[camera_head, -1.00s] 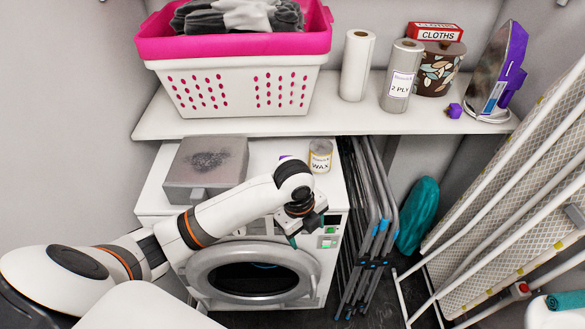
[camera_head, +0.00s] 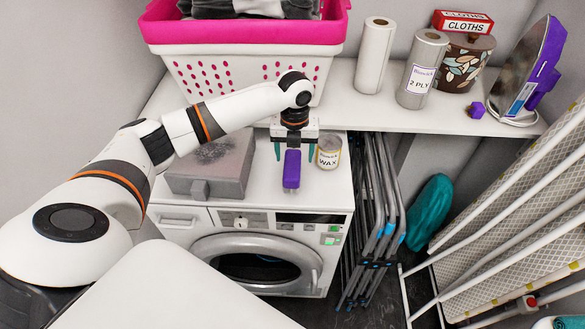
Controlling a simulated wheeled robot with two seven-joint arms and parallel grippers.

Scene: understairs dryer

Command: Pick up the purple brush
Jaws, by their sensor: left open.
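The purple brush (camera_head: 291,172) is on top of the white dryer (camera_head: 335,200), close to its front edge. My left gripper (camera_head: 292,152) is above the brush's far end and points down. Its two dark teal fingers are apart, one on each side of the brush in the picture. The gripper's body hides the far end of the brush. I cannot tell whether either finger touches it. My right gripper is out of view.
A wax tin (camera_head: 329,152) stands just right of the gripper, and a grey box (camera_head: 208,170) lies to the left. The shelf (camera_head: 430,118) above holds a pink-rimmed basket (camera_head: 243,38), paper rolls (camera_head: 373,56) and an iron (camera_head: 531,75). Folded racks stand right of the dryer.

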